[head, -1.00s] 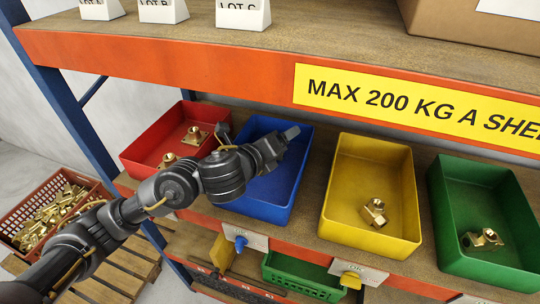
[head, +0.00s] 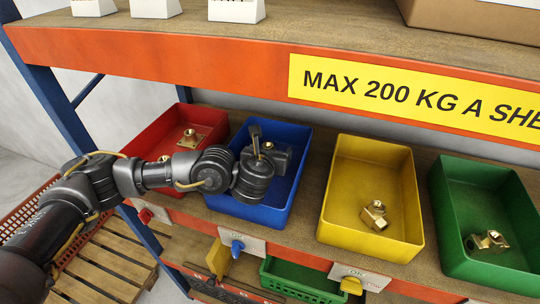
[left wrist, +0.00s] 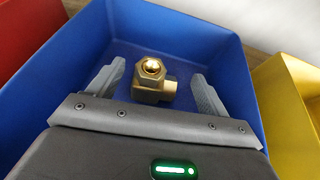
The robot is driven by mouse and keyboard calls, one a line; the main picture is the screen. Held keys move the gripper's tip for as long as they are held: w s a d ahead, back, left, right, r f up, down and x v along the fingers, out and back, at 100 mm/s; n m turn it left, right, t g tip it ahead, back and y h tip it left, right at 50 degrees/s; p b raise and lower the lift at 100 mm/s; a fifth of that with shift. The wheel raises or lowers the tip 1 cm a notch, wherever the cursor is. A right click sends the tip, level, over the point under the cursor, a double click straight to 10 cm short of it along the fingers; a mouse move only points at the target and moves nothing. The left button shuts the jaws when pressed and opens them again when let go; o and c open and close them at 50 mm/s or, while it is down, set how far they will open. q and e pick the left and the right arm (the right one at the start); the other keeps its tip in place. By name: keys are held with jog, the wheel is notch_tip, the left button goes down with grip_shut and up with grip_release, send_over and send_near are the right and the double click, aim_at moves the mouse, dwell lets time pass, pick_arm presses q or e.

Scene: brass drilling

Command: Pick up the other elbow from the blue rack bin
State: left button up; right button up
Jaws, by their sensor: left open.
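The blue rack bin (head: 292,138) stands on the shelf between the red and yellow bins. My left gripper (left wrist: 157,87) is open and reaches down into the blue bin. In the left wrist view, a brass elbow (left wrist: 154,82) lies on the bin floor between my two spread fingers, apart from both. In the head view a small bit of the brass elbow (head: 267,146) shows beside my wrist; the arm hides most of the bin's inside. My right gripper is not in view.
A red bin (head: 160,137) with brass parts stands left. A yellow bin (head: 345,205) and a green bin (head: 455,215) on the right also hold brass parts. The orange upper shelf beam (head: 200,72) runs above. A crate (head: 25,212) stands lower left.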

aim_at(272, 144)
pick_arm(q)
jog(key=shift+w+a, duration=0.1)
jog(key=x, duration=0.2)
jog(key=p+x, duration=0.1)
jog(key=x, duration=0.2)
jog(key=shift+a+f, duration=0.1)
jog(key=shift+f, duration=0.15)
jog(key=c, duration=1.5)
jog(key=shift+r, duration=0.2)
jog(key=shift+r+b, duration=0.3)
jog(key=shift+r, duration=0.25)
jog(key=s+d+r+p, duration=0.1)
jog(key=s+d+r, duration=0.1)
jog(key=s+r, duration=0.2)
jog(key=s+d+r+p, duration=0.1)
jog(key=s+r, duration=0.2)
jog(key=s, duration=0.1)
jog(key=s+d+r+p, duration=0.1)
jog(key=s+d+r, duration=0.1)
jog(key=s+r, duration=0.2)
jog(key=shift+s+d+r+p, duration=0.3)
jog(key=shift+s+p, duration=0.05)
jog(key=shift+s, duration=0.15)
